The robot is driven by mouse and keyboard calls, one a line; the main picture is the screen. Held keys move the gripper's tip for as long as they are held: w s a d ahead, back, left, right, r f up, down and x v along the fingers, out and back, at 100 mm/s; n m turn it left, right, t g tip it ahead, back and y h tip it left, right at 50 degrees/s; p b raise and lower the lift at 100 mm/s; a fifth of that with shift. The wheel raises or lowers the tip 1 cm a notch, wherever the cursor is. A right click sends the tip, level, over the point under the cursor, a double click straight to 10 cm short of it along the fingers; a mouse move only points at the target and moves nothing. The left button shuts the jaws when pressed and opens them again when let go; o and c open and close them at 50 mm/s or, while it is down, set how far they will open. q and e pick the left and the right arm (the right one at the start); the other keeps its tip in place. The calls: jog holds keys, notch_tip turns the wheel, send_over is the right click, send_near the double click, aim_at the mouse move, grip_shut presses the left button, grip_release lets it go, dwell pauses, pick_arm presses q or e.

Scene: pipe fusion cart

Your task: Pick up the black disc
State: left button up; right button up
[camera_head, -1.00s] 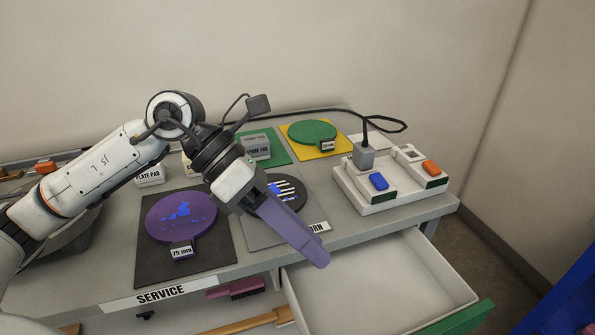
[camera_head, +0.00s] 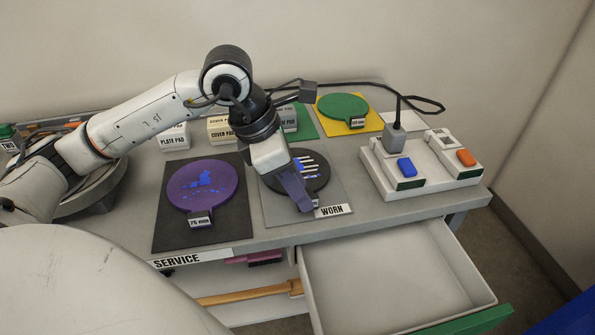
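The black disc (camera_head: 319,180) lies on the grey mat marked WORN (camera_head: 278,211), near the table's front. White stripes and blue patches show on its top. My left gripper (camera_head: 303,204) reaches over the disc from the back left, its purple finger pointing down toward the front. The finger and wrist hide the disc's left part. Only one finger shows clearly, so I cannot tell its opening, or whether it touches the disc. My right gripper is out of view.
A purple disc (camera_head: 214,177) lies on a black mat at left. A green disc (camera_head: 342,105) lies on a yellow mat at the back. A white device (camera_head: 375,174) with blue and orange switches stands at right. An open drawer (camera_head: 395,275) juts out below the table.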

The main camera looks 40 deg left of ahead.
pick_arm(q)
jog(key=shift+w+d+f, duration=0.15)
jog(key=shift+w+f, duration=0.05)
jog(key=shift+f, duration=0.45)
grip_shut()
jog(key=shift+r, duration=0.1)
